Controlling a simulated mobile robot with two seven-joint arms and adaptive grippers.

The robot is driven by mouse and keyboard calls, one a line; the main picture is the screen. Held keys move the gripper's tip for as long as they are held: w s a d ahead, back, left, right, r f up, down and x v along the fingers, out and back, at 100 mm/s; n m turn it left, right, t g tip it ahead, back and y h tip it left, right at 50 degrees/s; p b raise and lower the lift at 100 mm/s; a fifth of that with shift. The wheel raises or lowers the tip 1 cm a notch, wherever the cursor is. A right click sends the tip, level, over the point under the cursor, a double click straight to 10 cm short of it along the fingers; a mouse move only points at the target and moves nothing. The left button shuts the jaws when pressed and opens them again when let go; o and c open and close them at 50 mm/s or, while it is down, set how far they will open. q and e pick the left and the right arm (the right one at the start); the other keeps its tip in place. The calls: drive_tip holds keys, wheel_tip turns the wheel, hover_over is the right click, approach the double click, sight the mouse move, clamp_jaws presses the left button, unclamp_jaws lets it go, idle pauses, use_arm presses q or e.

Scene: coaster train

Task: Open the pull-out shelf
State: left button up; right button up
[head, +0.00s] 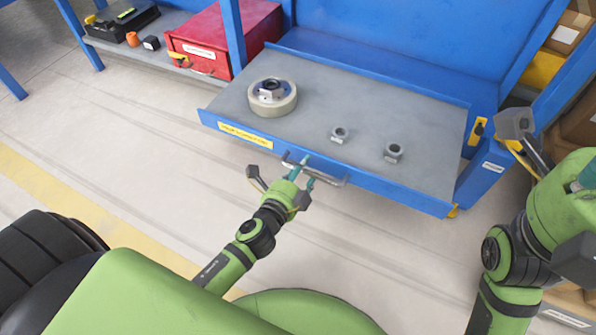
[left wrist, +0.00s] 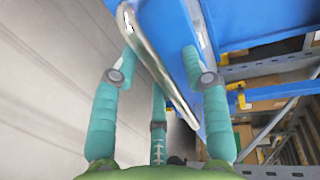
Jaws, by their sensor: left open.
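The pull-out shelf (head: 360,108) is a grey tray with a blue front edge and a yellow label. It sticks out from the blue rack. A metal bar handle (head: 330,178) is fixed to its front. My left gripper (head: 306,171) is at the handle, with its teal fingers open around the bar. In the left wrist view the handle (left wrist: 155,60) runs between the spread fingers (left wrist: 160,65); I cannot tell whether any finger touches it. My right arm is at the right edge; its gripper (head: 548,150) is partly cut off, and its finger opening is unclear.
On the shelf stand a wheel-like part (head: 272,98) and two small grey nuts (head: 340,134) (head: 393,152). A red toolbox (head: 225,40) is on the lower shelf at left. Cardboard boxes (head: 570,33) are at the right. The floor (head: 120,130) before the shelf is clear.

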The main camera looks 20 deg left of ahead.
use_arm(q)
drive_tip(key=v, duration=1.2)
